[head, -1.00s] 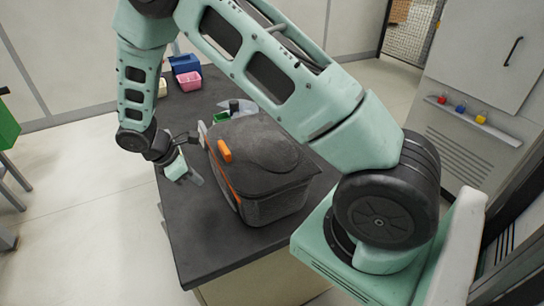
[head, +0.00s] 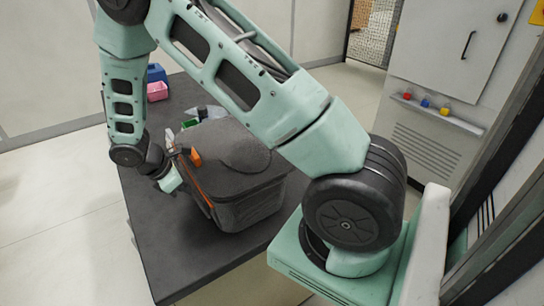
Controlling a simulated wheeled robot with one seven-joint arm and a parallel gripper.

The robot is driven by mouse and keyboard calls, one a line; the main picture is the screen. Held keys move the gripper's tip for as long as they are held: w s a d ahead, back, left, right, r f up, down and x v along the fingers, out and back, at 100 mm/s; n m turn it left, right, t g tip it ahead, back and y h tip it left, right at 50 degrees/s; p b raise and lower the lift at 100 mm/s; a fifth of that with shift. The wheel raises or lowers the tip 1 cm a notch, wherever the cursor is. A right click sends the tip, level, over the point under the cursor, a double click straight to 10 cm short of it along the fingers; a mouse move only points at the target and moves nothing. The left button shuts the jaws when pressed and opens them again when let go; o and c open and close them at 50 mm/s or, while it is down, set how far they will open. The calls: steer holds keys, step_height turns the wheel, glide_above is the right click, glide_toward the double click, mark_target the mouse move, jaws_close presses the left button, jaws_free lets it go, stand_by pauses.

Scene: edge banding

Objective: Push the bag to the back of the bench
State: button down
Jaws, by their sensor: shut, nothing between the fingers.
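The bag (head: 240,170) is a dark grey, box-shaped soft case with a rounded lid panel, an orange tab and orange trim along its left side. It stands upright on the dark bench top (head: 175,250). My gripper (head: 179,184) is low over the bench, just left of the bag's orange-trimmed side. It is shut and holds nothing. The fingertips are small and partly lost against the dark bag, so I cannot tell whether they touch it. My arm passes above and hides part of the bag's far right side.
A blue bin (head: 156,73) and a pink bin (head: 157,91) stand at the bench's far end. Small clear and green items (head: 203,114) lie just beyond the bag. The near bench top is clear. A grey cabinet (head: 450,60) with a shelf of small coloured items stands at right.

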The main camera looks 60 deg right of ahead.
mark_target(213, 163)
steer(key=shift+s+d+r, duration=0.1)
steer(key=shift+s+d, duration=1.6)
steer(key=shift+d, duration=2.3)
steer(key=shift+s+d+f, duration=0.1)
steer(key=shift+s+d, duration=1.6)
steer(key=shift+d, duration=2.35)
steer(key=shift+s+d+r, duration=0.1)
steer(key=shift+s+d, duration=1.6)
steer(key=shift+d, duration=2.3)
steer(key=shift+w+a+r+p, duration=0.3)
steer(key=shift+a+r+p, duration=0.15)
steer(key=shift+a, duration=0.25)
steer(key=shift+w+a+r+p, duration=0.4)
steer(key=shift+a+p, duration=0.15)
steer(key=shift+a, duration=0.2)
steer(key=shift+w+a+r+p, duration=0.25)
steer(key=shift+a+r+p, duration=0.2)
steer(key=shift+a, duration=0.25)
steer(key=shift+w+a+r+p, duration=0.1)
steer(key=shift+w+a+p, duration=0.1)
steer(key=shift+a, duration=0.15)
steer(key=shift+w+a+r+p, duration=0.1)
steer(key=shift+a+p, duration=0.05)
steer(key=shift+a, duration=0.2)
